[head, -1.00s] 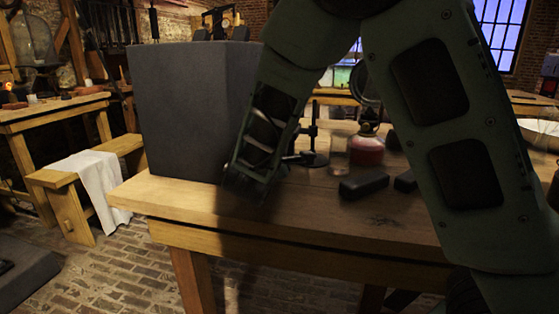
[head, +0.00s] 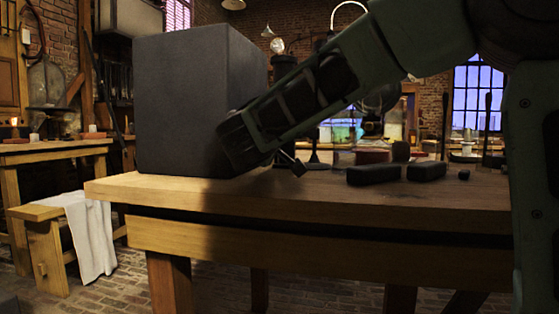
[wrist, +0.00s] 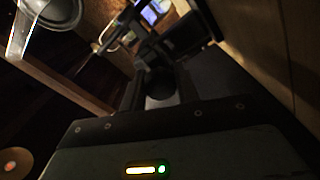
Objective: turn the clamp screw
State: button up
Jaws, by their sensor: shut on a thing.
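In the wrist view, my gripper (wrist: 160,98) has its two dark fingers closed on a dark, rounded piece, which appears to be the knob of the clamp screw (wrist: 160,82). Dark metalwork of the clamp lies just beyond it; the light is poor and its details are hard to tell. In the head view, my arm slants down leftward to the table, in front of the large grey block. My fingertips and the screw cannot be made out there. A small dark rod with a blunt end (head: 291,164) shows just below my arm, above the tabletop.
The tall grey block (head: 185,100) stands on the left of the wooden table (head: 400,195), close to my arm. Dark bars (head: 374,174) lie to the right, with other apparatus behind. The table's front right is clear. A bench with a white cloth (head: 90,235) stands at the left.

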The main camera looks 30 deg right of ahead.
jog(key=shift+f+m+b, duration=0.25)
jog(key=shift+m+b, duration=0.35)
jog(key=shift+b, duration=0.6)
jog(key=shift+r, duration=0.15)
jog(key=o, duration=1)
jog(key=p+v, duration=0.4)
jog(key=v, duration=1.3)
jog(key=shift+s+a+r, duration=0.15)
jog(key=shift+a, duration=0.05)
jog(key=shift+p, duration=0.35)
